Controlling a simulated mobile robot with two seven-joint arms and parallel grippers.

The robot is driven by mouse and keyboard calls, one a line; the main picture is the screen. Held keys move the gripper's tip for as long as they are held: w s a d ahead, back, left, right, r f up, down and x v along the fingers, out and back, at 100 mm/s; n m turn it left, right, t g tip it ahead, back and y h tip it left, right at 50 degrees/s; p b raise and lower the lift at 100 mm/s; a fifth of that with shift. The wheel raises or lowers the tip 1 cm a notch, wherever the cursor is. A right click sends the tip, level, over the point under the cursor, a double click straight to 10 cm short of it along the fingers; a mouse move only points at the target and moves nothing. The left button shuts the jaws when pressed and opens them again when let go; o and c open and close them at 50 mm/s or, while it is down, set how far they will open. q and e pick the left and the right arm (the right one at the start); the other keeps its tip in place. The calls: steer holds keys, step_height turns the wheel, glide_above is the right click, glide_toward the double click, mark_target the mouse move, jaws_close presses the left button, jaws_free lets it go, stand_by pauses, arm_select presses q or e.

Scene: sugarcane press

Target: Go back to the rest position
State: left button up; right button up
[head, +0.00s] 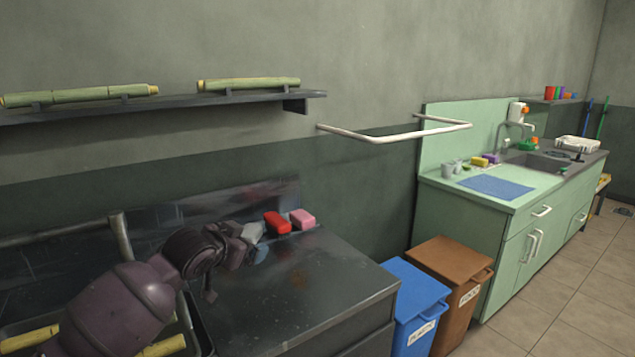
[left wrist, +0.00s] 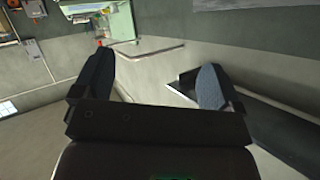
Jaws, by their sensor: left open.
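My left arm comes in from the lower left in the head view. Its left gripper (head: 252,243) is above the dark metal counter (head: 300,290), near a red block (head: 277,222) and a pink block (head: 302,219) at the counter's back edge. In the left wrist view the two fingers of the left gripper (left wrist: 158,90) are spread wide, with nothing between them. My right gripper is in neither view.
A wall shelf (head: 180,104) holds sugarcane pieces (head: 248,84). A white rail (head: 395,134) sticks out from the wall. A blue bin (head: 415,305) and a brown bin (head: 452,285) stand between the counter and a green sink cabinet (head: 520,250). Tiled floor (head: 575,300) is clear at right.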

arm_select(q)
steer(key=s+a+f+n+y+p, duration=0.1)
steer(key=s+a+f+n, duration=0.1)
steer(key=s+f, duration=0.7)
steer(key=s+a+f+n+g+y, duration=0.1)
steer(key=s+a+f, duration=0.4)
steer(key=s, duration=1.6)
steer(key=s+a+f+n+y+p, duration=0.1)
steer(key=s+a+f+n+y, duration=0.1)
steer(key=s+f, duration=1.2)
steer(key=shift+s+a+f+n+g+y+p, duration=0.35)
steer(key=shift+s+a+n, duration=0.3)
steer(key=shift+a, duration=0.4)
steer(key=shift+w, duration=0.15)
steer(key=shift+o, duration=0.4)
